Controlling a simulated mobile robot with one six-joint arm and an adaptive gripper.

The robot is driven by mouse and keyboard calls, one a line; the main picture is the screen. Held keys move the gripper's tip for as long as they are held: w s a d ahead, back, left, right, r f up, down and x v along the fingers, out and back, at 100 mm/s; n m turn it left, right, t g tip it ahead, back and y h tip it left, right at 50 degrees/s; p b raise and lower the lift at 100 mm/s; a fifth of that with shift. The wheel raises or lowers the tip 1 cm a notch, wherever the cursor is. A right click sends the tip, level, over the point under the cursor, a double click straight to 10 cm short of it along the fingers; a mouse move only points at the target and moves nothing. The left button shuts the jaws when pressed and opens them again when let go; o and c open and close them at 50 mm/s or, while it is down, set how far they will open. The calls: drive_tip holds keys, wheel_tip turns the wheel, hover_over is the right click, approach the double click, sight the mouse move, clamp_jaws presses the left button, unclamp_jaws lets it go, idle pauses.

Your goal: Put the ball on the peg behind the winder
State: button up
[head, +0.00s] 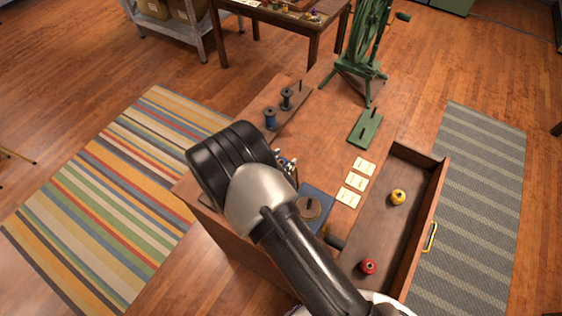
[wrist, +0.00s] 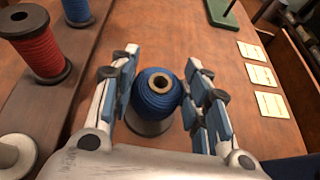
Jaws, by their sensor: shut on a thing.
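A blue ball of thread (wrist: 156,92) with a pale hollow core sits between the fingers of my gripper (wrist: 158,98) in the wrist view. The gripper is shut on it. A grey rounded part shows just under the ball; I cannot tell if it belongs to it. In the head view my gripper (head: 287,165) is over the table, mostly hidden by my arm, and the ball is not clear. The green winder (head: 368,45) with its wheel and crank stands at the table's far end.
A dark rack (head: 290,112) with spools stands left; a red spool (wrist: 38,48) shows close by in the wrist view. Cream cards (head: 356,181) lie right of my gripper. An open drawer (head: 432,205) holds yellow (head: 398,197) and red (head: 368,267) balls. A blue base (head: 318,200) is near my arm.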

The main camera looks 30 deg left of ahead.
drive_tip(key=shift+f+b, duration=0.6)
drive_tip(key=shift+f, duration=0.2)
drive_tip(key=o, duration=0.9)
drive_tip(key=shift+o, duration=0.2)
drive_tip(key=shift+s+r, duration=0.1)
drive_tip(key=v, duration=1.2)
